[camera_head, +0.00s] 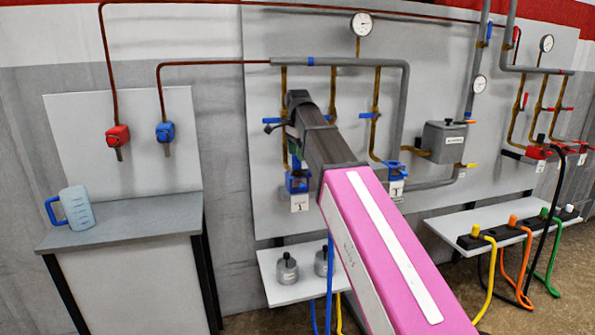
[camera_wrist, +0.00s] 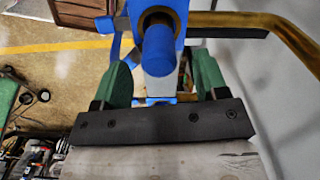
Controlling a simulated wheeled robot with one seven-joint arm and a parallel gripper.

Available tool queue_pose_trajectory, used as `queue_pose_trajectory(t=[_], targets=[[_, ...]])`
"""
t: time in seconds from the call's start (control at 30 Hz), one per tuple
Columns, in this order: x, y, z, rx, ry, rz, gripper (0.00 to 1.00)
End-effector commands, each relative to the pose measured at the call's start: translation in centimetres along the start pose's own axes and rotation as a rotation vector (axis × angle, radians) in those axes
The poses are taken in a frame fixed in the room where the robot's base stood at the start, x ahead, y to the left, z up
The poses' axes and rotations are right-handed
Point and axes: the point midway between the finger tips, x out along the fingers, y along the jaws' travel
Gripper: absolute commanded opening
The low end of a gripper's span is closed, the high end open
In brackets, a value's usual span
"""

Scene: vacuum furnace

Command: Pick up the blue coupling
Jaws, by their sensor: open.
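In the wrist view, a blue cylindrical part, which looks like the blue coupling (camera_wrist: 159,52), hangs from a blue block with a brass ring. My gripper (camera_wrist: 162,68) is open, with one green finger on each side of this part. I cannot tell whether either finger touches it. In the head view, my gripper (camera_head: 293,148) is at the panel's left pipe drop, mostly hidden by my arm. A blue fitting (camera_head: 298,182) with a white tag shows just below it.
A second blue fitting (camera_head: 396,171) is right of my arm on the grey panel (camera_head: 262,100). Brass pipes and blue valve handles surround the gripper. A low shelf (camera_head: 280,262) below holds grey weight-like pieces. A blue jug (camera_head: 76,208) stands on the left table (camera_head: 125,228).

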Motion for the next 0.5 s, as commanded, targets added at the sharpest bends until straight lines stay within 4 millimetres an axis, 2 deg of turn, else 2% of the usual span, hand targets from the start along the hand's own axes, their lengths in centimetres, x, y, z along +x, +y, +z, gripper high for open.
queue_pose_trajectory(t=[0.2,0.43,0.47,0.5], targets=[[2.9,0.1,0.1,0.000,0.000,0.001,0.67],[3.1,0.0,0.1,0.000,0.000,0.000,0.67],[3.1,0.0,0.1,0.000,0.000,0.000,0.63],[3.1,0.0,0.1,0.000,0.000,0.000,0.50]])
